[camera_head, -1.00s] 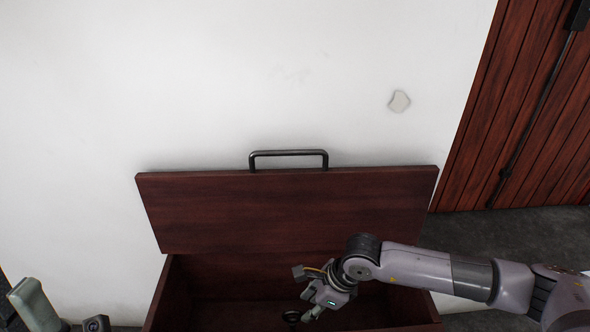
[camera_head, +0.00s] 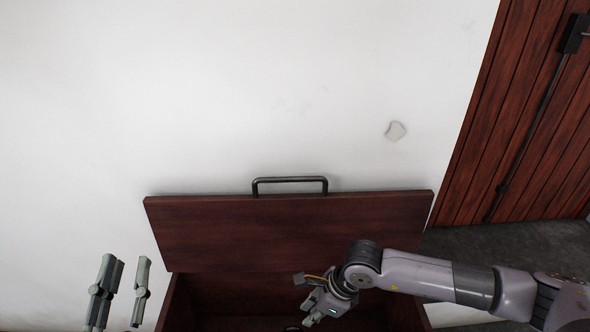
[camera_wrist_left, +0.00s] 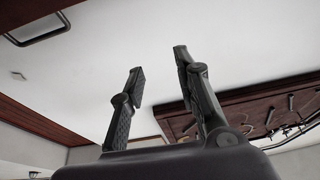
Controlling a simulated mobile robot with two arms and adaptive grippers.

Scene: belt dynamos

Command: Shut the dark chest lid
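The dark chest (camera_head: 172,306) stands against the white wall at the bottom of the head view. Its reddish-brown lid (camera_head: 290,232) is raised, with a black bar handle (camera_head: 290,181) on its top edge. My left gripper (camera_head: 126,264) is left of the chest, fingers pointing up and apart, empty and not touching the lid. Its fingers also show spread in the left wrist view (camera_wrist_left: 158,62). A dark wooden edge with a black handle (camera_wrist_left: 40,27), probably the lid's, is at that view's upper left. My right gripper (camera_head: 316,308) is over the chest's opening; its fingers are too small to judge.
A red plank door (camera_head: 520,120) with a black bar is at the right. The dark floor (camera_head: 490,255) is clear there. In the left wrist view, a wooden rack with metal hooks (camera_wrist_left: 240,108) is at the right.

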